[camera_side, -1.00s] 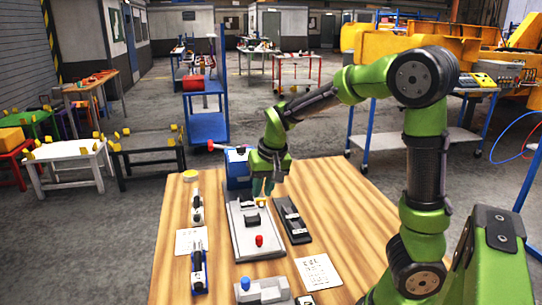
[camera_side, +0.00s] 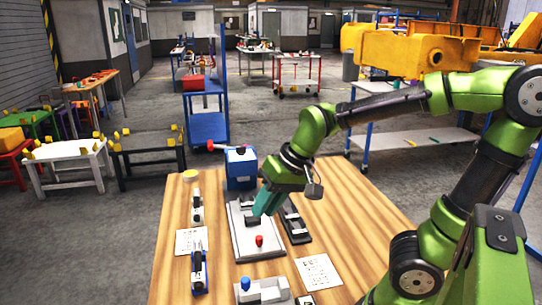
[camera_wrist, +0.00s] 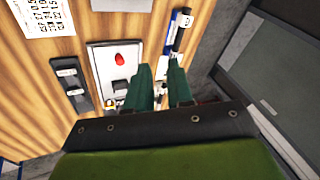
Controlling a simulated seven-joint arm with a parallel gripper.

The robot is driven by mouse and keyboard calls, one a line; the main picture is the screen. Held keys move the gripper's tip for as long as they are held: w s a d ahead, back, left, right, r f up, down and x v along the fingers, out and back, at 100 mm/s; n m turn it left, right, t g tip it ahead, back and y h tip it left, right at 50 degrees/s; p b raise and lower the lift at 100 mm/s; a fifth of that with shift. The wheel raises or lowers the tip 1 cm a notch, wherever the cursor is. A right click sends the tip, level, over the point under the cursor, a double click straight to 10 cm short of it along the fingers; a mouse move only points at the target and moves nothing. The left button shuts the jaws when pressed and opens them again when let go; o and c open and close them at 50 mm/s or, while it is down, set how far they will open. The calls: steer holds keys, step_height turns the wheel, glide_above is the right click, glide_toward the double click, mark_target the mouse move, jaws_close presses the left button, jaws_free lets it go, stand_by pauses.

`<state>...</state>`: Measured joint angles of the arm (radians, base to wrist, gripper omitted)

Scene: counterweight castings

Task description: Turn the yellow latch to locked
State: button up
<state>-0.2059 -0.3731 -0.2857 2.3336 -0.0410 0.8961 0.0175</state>
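The yellow latch shows as a small yellow piece (camera_wrist: 109,103) at the edge of the light grey plate (camera_wrist: 103,62) in the wrist view. In the side view it is hidden behind my gripper. The plate (camera_side: 240,238) also carries a black block (camera_wrist: 119,87) and a red knob (camera_side: 259,240). My gripper (camera_side: 257,212) is tilted over the plate near the black block in the side view. In the wrist view its two teal fingers (camera_wrist: 160,72) stand apart with nothing between them, to the right of the latch. Whether they touch the plate cannot be told.
A black fixture (camera_side: 295,226) lies right of the plate. A blue box (camera_side: 241,168) stands behind it. A grey part with a blue knob (camera_side: 262,291) is in front. Black-and-blue tools (camera_side: 197,266) and a paper (camera_side: 189,242) lie to the left.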

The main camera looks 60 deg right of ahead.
steer(key=shift+o, duration=1.2)
steer(key=shift+d, duration=0.1)
steer(key=o, duration=0.5)
steer(key=d, duration=0.1)
steer(key=w+d+f+m, duration=0.1)
steer(key=shift+w+d+f+g+h, duration=0.15)
steer(key=shift+d+f+g+h, duration=0.15)
steer(key=shift+d+h, duration=0.1)
steer(key=shift+c, duration=0.2)
steer(key=shift+o, duration=0.4)
steer(key=w+d, duration=0.2)
steer(key=shift+w+d+h, duration=0.35)
steer(key=shift+d+h, duration=0.05)
steer(key=w+d+n+g, duration=0.4)
steer(key=w+d+n, duration=0.95)
steer(key=d, duration=0.45)
steer(key=shift+n+h, duration=0.35)
steer(key=shift+h, duration=0.05)
steer(key=f, duration=1.5)
steer(key=shift+s+a+f, duration=0.25)
steer(key=shift+a+f, duration=0.05)
steer(key=shift+f, duration=0.05)
